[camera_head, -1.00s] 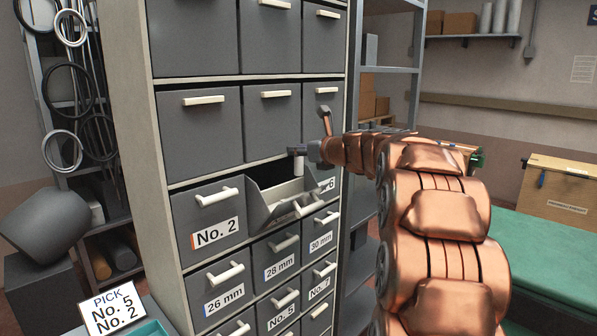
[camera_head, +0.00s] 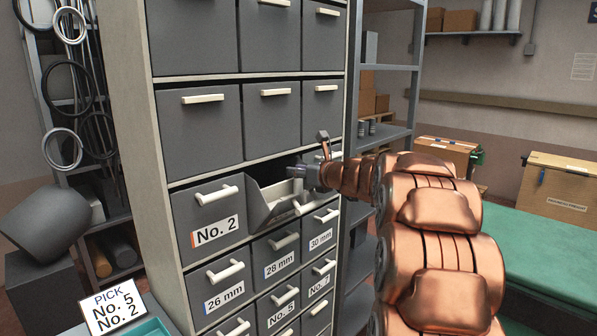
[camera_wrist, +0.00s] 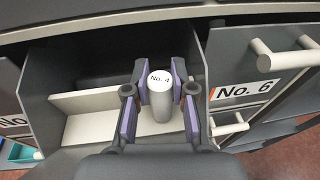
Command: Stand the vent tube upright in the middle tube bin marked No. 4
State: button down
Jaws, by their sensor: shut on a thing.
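The vent tube (camera_wrist: 161,104) is a short pale cylinder with "No. 4" on its top end. My gripper (camera_wrist: 160,98) is shut on it between purple pads, and the tube is held roughly upright. In the head view my gripper (camera_head: 298,170) is at the open middle bin (camera_head: 267,212), between the bins marked No. 2 and No. 6. The lower part of the tube (camera_head: 298,187) shows just below the jaws, over the bin's opening. The open bin's pale inside (camera_wrist: 88,101) shows in the wrist view. Its own label is not readable, and whether the tube touches its floor cannot be told.
The No. 2 bin (camera_head: 208,212) is shut at left; the No. 6 bin (camera_wrist: 262,72) is at right. Closed grey drawers (camera_head: 200,122) rise above, and smaller labelled bins (camera_head: 281,262) sit below. A pick sign (camera_head: 113,309) stands at lower left. A green bench top (camera_head: 550,250) is at right.

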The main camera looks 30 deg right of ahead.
jog(key=shift+f, duration=0.2)
jog(key=c, duration=1)
grip_release()
jog(key=shift+r, duration=0.1)
jog(key=shift+r, duration=0.15)
jog(key=b+v, duration=0.2)
jog(key=v, duration=1)
